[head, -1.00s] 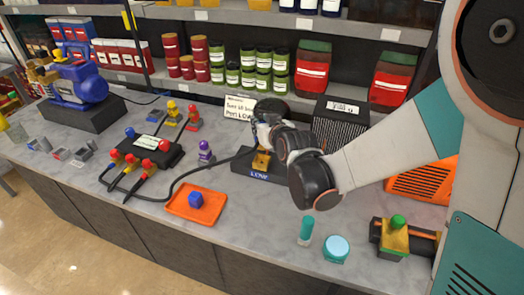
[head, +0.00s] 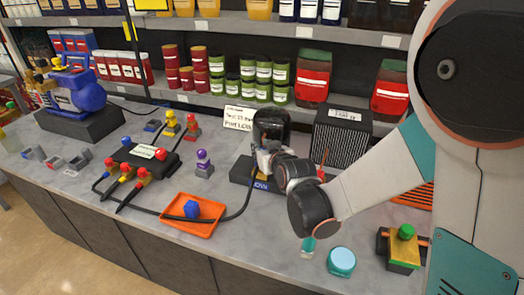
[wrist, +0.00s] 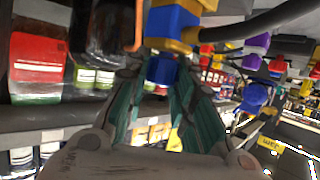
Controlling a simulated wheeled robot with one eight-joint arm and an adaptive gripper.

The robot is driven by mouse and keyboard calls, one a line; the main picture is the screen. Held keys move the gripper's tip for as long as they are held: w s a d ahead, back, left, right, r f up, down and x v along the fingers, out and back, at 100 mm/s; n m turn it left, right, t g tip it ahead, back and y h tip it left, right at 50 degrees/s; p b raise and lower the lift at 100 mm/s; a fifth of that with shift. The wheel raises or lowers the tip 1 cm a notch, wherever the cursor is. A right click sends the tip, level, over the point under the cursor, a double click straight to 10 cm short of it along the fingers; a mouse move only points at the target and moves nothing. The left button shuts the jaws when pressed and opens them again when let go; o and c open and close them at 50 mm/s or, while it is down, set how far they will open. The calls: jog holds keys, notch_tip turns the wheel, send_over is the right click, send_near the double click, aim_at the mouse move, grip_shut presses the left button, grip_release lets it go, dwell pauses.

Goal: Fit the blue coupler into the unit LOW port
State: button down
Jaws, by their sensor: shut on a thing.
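The LOW unit (head: 240,172) is a dark block with a blue label on its front, standing at the middle of the counter. My gripper (head: 264,158) is at this unit, largely hidden by my own wrist in the head view. In the wrist view my teal-fingered gripper (wrist: 163,88) is shut on the blue coupler (wrist: 162,69). A yellow and blue part (wrist: 170,22) is just beyond the fingertips, with a dark hose (wrist: 265,22) running off to the right. The LOW port itself is hidden, and I cannot tell whether the coupler touches it or is inside it.
A black manifold (head: 165,163) stands further left. A dark ribbed box (head: 340,142) is behind right.

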jog(key=c, duration=1.3)
grip_release()
jog(key=shift+f, duration=0.1)
jog(key=shift+c, duration=0.2)
jog(key=shift+r, duration=0.2)
jog(key=p+v, duration=0.3)
jog(key=v, duration=0.9)
jog(key=shift+s, duration=0.15)
